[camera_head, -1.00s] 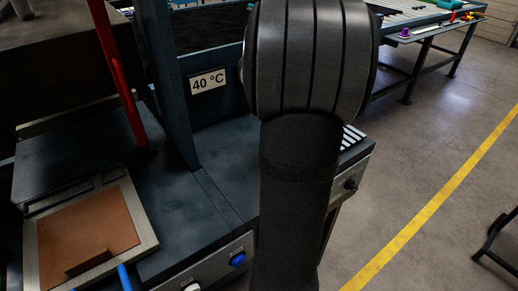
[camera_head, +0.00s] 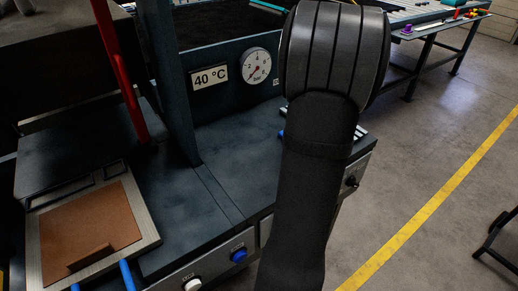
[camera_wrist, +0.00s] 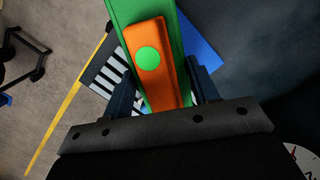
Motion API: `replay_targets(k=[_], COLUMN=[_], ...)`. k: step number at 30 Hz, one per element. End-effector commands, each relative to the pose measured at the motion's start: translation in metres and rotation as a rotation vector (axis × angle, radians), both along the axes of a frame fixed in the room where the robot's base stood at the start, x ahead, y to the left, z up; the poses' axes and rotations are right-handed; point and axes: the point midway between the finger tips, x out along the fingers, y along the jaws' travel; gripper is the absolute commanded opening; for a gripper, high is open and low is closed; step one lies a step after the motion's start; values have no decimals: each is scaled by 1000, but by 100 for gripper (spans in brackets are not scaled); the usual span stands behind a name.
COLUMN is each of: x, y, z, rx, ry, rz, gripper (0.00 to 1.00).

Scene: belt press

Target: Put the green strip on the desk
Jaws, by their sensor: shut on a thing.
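The green strip (camera_wrist: 120,12) shows at the top of the wrist view, with an orange block (camera_wrist: 165,85) bearing a round green dot on it. My gripper (camera_wrist: 161,75) is shut with its dark fingers on either side of the orange block, so it holds the strip by this block. The strip's far end runs out of the picture. In the head view my arm hides the gripper and the strip. A table (camera_head: 440,27) with coloured items stands at the back right; I cannot tell whether it is the desk.
The dark press bench has a gauge (camera_head: 257,66), a "40 °C" label (camera_head: 210,77), a blue button (camera_head: 239,256) and a red bar (camera_head: 122,75). A framed brown plate (camera_head: 90,232) lies at left. A black-and-white striped part (camera_wrist: 105,75) shows behind the strip.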

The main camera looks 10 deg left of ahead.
Motion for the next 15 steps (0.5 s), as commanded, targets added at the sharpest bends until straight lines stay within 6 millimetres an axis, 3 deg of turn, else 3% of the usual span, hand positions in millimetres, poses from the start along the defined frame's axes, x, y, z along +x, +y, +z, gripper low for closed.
replay_targets(k=[11,15], x=[-19,-32], y=[16,25], z=[5,6], rx=[-1,-2], ry=[-4,-4], rz=[310,518], gripper=[25,25])
